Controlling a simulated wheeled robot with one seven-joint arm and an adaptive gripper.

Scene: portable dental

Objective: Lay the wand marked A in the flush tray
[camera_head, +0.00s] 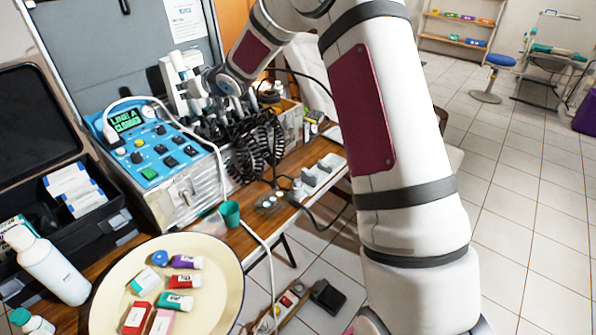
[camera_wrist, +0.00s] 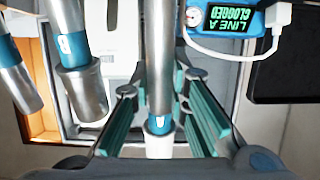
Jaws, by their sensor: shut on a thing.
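In the wrist view, my gripper (camera_wrist: 165,120) has its green-padded fingers around a metal wand (camera_wrist: 160,60) with a blue band and a white end. The band bears a small white mark that I cannot read, so I cannot confirm the letter A. Two similar wands (camera_wrist: 82,85) (camera_wrist: 14,75) hang to its left, apart from my fingers. In the head view, my gripper (camera_head: 212,88) is small and partly hidden at the wand holder behind the black coiled hoses (camera_head: 255,145). I cannot tell for sure which object is the flush tray.
The blue control unit (camera_head: 150,150) reads "LINE A CLOGGED". A grey slotted holder (camera_head: 322,172) is at the bench's right edge, near a green cup (camera_head: 230,214). A round cream tray (camera_head: 215,312) with tubes and boxes is in front.

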